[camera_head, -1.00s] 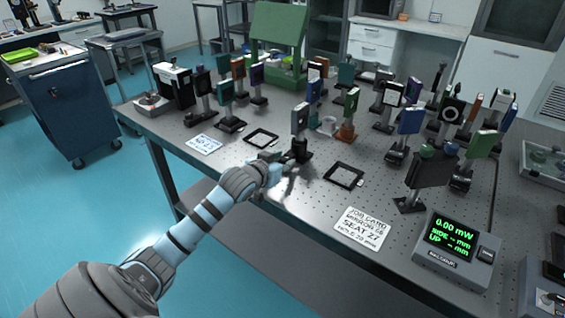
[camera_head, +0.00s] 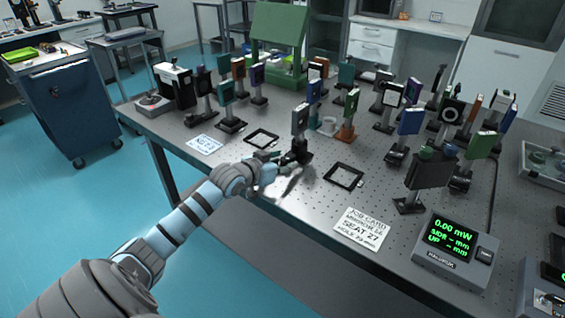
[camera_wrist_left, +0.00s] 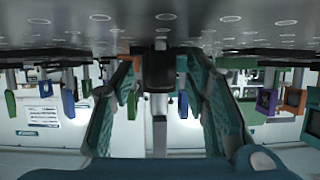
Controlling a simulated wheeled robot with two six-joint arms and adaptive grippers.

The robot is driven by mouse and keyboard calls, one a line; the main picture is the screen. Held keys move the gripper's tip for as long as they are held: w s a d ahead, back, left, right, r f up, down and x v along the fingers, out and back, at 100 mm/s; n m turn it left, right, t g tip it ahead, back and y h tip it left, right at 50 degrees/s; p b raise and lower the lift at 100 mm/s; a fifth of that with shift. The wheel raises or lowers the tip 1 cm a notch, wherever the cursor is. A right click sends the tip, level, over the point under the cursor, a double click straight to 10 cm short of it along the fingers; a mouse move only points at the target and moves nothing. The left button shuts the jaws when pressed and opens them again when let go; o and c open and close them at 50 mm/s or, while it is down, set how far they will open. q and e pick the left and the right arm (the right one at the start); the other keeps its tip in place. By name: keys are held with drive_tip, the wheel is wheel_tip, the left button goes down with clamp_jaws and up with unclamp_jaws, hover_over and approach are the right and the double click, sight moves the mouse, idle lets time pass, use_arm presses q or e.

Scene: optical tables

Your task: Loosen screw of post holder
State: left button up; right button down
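The post holder (camera_head: 297,153) is dark and upright near the front edge of the optical table, with a post and a grey square mount (camera_head: 300,119) above it. My left gripper (camera_head: 276,160) is at its left side, low over the table. In the left wrist view, which is upside down, the teal fingers of the left gripper (camera_wrist_left: 160,78) are spread apart. The dark post holder (camera_wrist_left: 157,68) stands between them in the picture, with its pale post (camera_wrist_left: 159,132) below. I cannot make out the screw or any contact. My right gripper is not in view.
Black frames (camera_head: 344,175) and (camera_head: 262,138) lie flat on either side. A job card (camera_head: 362,228) reading "SEAT 27" and a power meter (camera_head: 457,250) are at the front right.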

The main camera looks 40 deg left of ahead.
use_arm(q)
drive_tip(key=v, duration=0.7)
drive_tip(key=shift+a, duration=0.15)
drive_tip(key=shift+s+r, duration=0.15)
drive_tip(key=shift+s, duration=0.15)
drive_tip(key=shift+w, duration=0.1)
